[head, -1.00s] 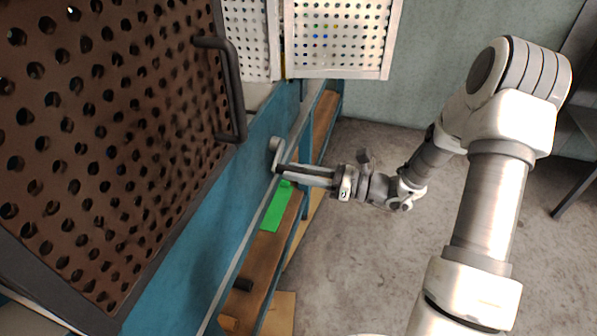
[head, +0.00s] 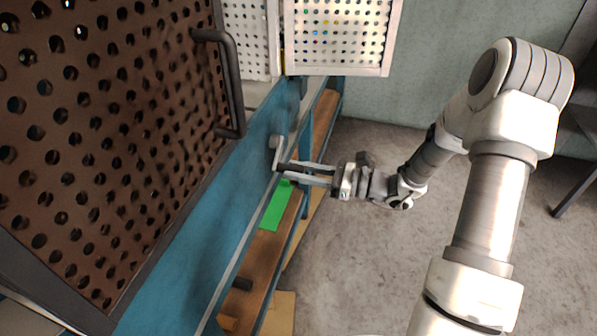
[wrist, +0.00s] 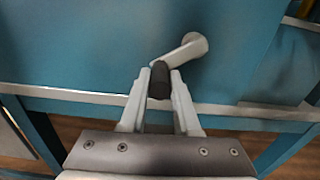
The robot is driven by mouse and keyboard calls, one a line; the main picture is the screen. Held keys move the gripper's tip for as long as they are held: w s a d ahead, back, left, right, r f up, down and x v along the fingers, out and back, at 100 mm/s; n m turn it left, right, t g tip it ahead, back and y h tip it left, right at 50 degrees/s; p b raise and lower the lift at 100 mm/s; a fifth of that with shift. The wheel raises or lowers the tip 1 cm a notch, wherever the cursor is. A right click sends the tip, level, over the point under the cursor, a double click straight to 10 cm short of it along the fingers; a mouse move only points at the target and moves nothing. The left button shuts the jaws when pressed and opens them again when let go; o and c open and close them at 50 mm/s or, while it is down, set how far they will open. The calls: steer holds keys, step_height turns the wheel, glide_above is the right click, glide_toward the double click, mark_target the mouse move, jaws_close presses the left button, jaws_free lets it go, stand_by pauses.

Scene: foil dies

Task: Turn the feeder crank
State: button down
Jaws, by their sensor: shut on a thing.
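The feeder crank is a light grey arm (wrist: 184,47) on a round hub, fixed to the blue machine side. It also shows in the head view (head: 277,148). Its dark handle (wrist: 160,80) points out toward the wrist camera. My gripper (wrist: 160,84) is shut on this handle, with one finger on each side of it. In the head view my gripper (head: 288,172) reaches in from the right at the crank, and its fingers hide most of the handle.
The blue machine body (head: 203,235) carries a brown perforated door (head: 110,130) with a dark bar handle (head: 236,85). A pale perforated panel (head: 340,35) stands behind. Below is a wooden shelf (head: 262,258) with a green piece (head: 275,208). The floor (head: 370,270) at right is open.

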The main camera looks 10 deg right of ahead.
steer(key=w+f+n+b, duration=0.1)
steer(key=n, duration=0.1)
steer(key=n+b, duration=0.1)
steer(key=n, duration=0.1)
steer(key=w+d+f+n+b, duration=0.1)
steer(key=n+b, duration=0.1)
steer(key=n, duration=0.1)
steer(key=shift+w+d+f, duration=0.1)
steer(key=shift+w+f, duration=0.2)
steer(key=shift+w, duration=0.05)
steer(key=w+d+r+n+b, duration=0.1)
steer(key=w+r+n, duration=0.1)
steer(key=n, duration=0.8)
steer(key=w+d+r+n+b, duration=0.2)
steer(key=w+n, duration=0.3)
steer(key=n, duration=0.6)
steer(key=shift+r, duration=0.75)
steer(key=c, duration=0.7)
jaws_free()
steer(key=shift+o, duration=0.2)
steer(key=p+v, duration=0.4)
steer(key=v, duration=1.3)
